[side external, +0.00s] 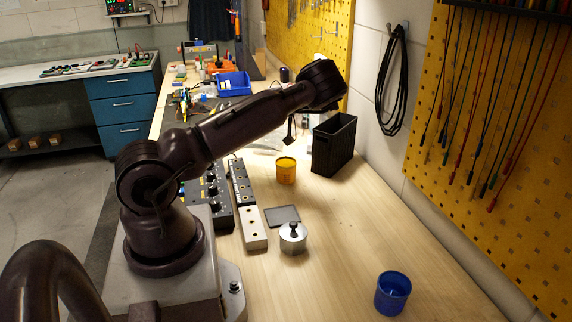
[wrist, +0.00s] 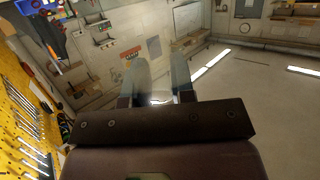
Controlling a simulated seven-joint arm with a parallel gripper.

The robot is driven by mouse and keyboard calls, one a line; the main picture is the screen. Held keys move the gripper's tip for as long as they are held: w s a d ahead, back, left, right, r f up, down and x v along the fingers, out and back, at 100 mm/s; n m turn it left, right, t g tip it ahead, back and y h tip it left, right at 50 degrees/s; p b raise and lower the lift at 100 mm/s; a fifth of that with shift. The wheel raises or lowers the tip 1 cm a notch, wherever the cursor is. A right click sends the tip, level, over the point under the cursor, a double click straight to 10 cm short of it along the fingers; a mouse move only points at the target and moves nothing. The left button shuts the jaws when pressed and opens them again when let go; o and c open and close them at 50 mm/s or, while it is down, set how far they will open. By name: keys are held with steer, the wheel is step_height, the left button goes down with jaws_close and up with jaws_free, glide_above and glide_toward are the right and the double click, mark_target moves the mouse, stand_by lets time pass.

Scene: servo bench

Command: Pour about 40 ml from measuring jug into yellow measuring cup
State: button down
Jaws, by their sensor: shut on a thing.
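The yellow measuring cup (side external: 286,171) stands upright on the bench in the side view, left of a black bin. My gripper (wrist: 158,78) shows in the wrist view with its two pale fingers either side of a clear, shiny thing, which I take to be the measuring jug (wrist: 157,99). Only a small part of it shows, so its fill and tilt cannot be told. In the side view my arm reaches over the bench behind the yellow cup; the fingers and jug are not clear there.
The black bin (side external: 334,146) stands close right of the yellow cup. A lidded metal pot (side external: 293,238), a dark flat pad (side external: 283,216) and a pale block with holes (side external: 251,230) lie nearer. A blue cup (side external: 392,294) stands front right. Bench between pot and wall is clear.

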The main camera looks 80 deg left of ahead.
steer(key=shift+r, duration=0.1)
steer(key=shift+s+a, duration=0.3)
steer(key=shift+s, duration=0.05)
steer(key=s+a+t+h, duration=0.1)
steer(key=s+a+f+t+h, duration=0.1)
steer(key=shift+s+a+f+t+h, duration=0.15)
steer(key=shift+s+f+t+h, duration=0.05)
steer(key=shift+s+t+h, duration=0.1)
steer(key=shift+f+t, duration=0.3)
steer(key=shift+f, duration=0.1)
steer(key=shift+s+a+f+t+h, duration=0.15)
steer(key=shift+a+f+t+h, duration=0.15)
steer(key=shift+f+h, duration=0.1)
stand_by(0.9)
